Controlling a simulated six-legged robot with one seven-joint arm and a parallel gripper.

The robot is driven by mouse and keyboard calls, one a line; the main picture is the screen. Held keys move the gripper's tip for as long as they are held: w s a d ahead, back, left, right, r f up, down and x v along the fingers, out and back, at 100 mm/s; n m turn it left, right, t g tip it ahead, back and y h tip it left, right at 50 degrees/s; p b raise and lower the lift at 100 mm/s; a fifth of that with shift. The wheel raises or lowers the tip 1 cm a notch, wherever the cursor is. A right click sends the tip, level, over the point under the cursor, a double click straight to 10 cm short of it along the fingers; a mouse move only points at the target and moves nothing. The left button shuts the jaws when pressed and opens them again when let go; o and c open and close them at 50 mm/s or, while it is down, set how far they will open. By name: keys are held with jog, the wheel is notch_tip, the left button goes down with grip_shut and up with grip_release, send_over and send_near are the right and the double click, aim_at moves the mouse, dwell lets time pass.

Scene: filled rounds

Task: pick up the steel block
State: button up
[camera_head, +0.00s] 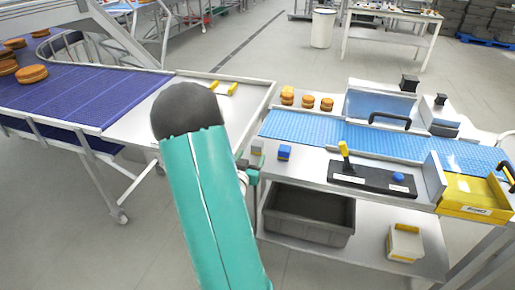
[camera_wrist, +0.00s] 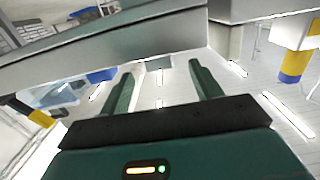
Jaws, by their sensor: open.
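A small pale grey block (camera_head: 257,147), which looks like the steel block, stands at the left front edge of the white workbench (camera_head: 315,168). My gripper (camera_head: 250,172) is at the bench's left front edge, just below and left of the grey block, partly hidden behind my teal arm. In the wrist view my gripper (camera_wrist: 162,82) is open, with nothing between its two fingers. I cannot make out the steel block in the wrist view; a grey beam-like edge (camera_wrist: 150,40) crosses above the fingers.
A blue belt (camera_head: 340,132) runs along the bench behind the blocks. A black board (camera_head: 372,178) with a yellow handle and a yellow tray (camera_head: 472,195) lie to the right. A grey bin (camera_head: 308,215) sits on the lower shelf. A purple conveyor (camera_head: 75,95) stands left.

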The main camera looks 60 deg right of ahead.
aim_at(256, 148)
jog(key=d, duration=0.5)
jog(key=w+d, duration=0.1)
jog(key=d, duration=0.1)
jog(key=shift+d, duration=0.25)
jog(key=c, duration=1.3)
